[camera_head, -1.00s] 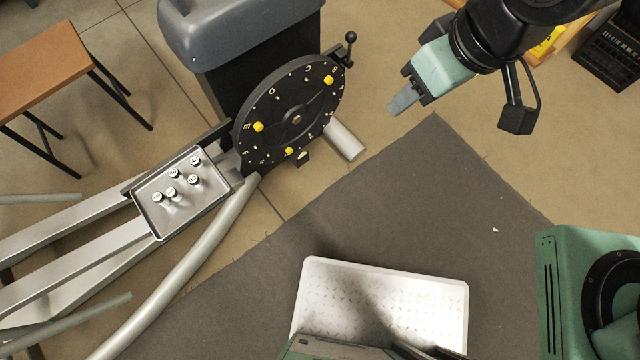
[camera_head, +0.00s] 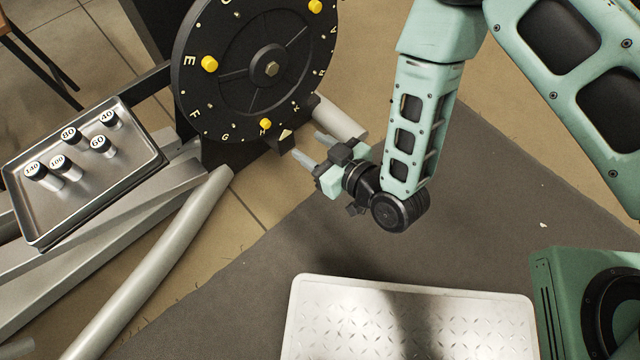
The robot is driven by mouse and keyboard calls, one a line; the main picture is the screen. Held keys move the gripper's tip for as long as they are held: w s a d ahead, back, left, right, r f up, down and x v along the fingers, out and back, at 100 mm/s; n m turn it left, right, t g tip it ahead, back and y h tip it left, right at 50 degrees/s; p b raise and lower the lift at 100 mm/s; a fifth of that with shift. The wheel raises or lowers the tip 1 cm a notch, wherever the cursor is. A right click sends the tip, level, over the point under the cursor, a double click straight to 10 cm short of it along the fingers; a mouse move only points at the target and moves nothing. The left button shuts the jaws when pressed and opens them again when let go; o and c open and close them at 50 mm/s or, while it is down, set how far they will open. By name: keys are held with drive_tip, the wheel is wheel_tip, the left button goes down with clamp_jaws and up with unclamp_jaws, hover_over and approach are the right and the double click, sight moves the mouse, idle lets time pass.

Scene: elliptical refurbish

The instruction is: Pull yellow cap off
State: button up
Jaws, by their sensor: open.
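Three yellow caps sit on the face of a black lettered disc (camera_head: 235,105). The left yellow cap (camera_head: 209,64) is near the letter E, the lower yellow cap (camera_head: 265,124) is near the letter H, and the upper yellow cap (camera_head: 315,6) is at the top right. My gripper (camera_head: 308,148) is open and empty, with its two grey fingers pointing left toward the lower rim of the disc. It is to the right of and a little below the lower yellow cap, apart from it in the picture.
A metal tray (camera_head: 128,187) with several numbered cylinders is at the left, on grey metal beams. A grey tube (camera_head: 340,117) is just behind my gripper. A white treaded plate (camera_head: 410,318) lies on the dark mat (camera_head: 240,290). A brown stool stands at the upper left.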

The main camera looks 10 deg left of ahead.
wheel_tip(320, 180, down, 5)
drive_tip(key=s+d+t+b, duration=0.1)
drive_tip(key=b, duration=0.8)
approach(268, 125)
drive_tip(key=shift+t+y, duration=0.3)
drive_tip(key=x, duration=0.4)
drive_tip(key=f+x, duration=0.1)
drive_tip(key=x, duration=0.1)
drive_tip(key=shift+w+a, duration=0.2)
drive_tip(key=shift+a, duration=0.1)
drive_tip(key=shift+b+x, duration=0.3)
drive_tip(key=shift+x, duration=0.5)
drive_tip(key=shift+r, duration=0.1)
clamp_jaws()
